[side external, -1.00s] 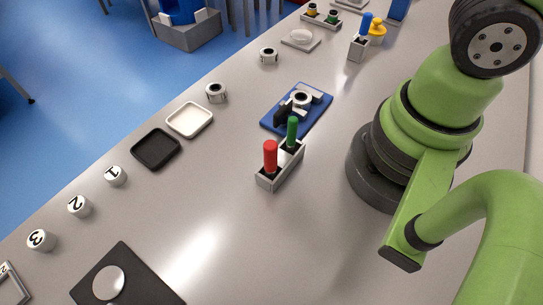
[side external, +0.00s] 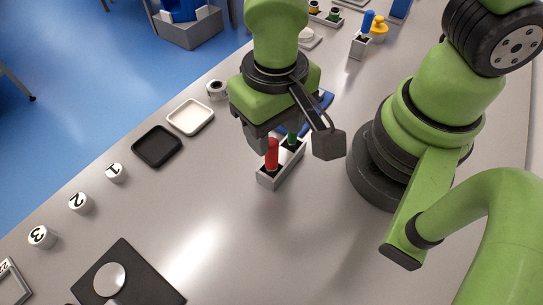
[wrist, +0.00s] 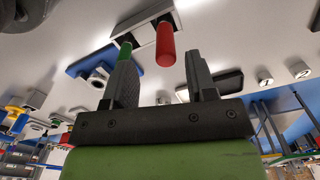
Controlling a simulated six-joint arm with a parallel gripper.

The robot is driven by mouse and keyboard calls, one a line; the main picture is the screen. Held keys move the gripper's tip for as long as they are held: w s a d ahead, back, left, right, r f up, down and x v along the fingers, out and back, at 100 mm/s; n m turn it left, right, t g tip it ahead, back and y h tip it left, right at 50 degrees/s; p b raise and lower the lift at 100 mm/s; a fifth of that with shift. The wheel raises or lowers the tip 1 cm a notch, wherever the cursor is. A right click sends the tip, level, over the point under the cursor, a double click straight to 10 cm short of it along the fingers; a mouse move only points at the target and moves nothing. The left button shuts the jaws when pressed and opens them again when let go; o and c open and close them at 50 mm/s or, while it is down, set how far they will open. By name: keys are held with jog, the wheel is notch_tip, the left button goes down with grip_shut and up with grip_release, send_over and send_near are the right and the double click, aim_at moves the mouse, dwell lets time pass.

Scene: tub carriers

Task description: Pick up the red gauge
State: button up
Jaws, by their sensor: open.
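The red gauge (side external: 271,154) stands upright in the front slot of a small grey holder (side external: 278,176). A green gauge (side external: 292,139) stands in the slot behind it, partly hidden by my gripper. My gripper (side external: 268,140) has come in over the holder from behind and above, close to the red gauge. In the wrist view my gripper (wrist: 160,85) is open with nothing between its fingers. The red gauge (wrist: 166,45) shows beyond the fingertips, between them in the picture. The green gauge (wrist: 125,51) shows by the left finger.
A blue plate (side external: 322,100) with a fixture lies behind the holder, mostly hidden by my gripper. Black (side external: 157,146) and white (side external: 190,117) trays and several numbered pucks line the left edge. The table in front of the holder is clear.

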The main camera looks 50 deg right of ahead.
aim_at(271, 161)
jog(key=shift+a+f, duration=0.15)
jog(key=shift+f, duration=1.2)
jog(key=shift+a+f, duration=0.15)
jog(key=shift+f, duration=1.2)
grip_shut()
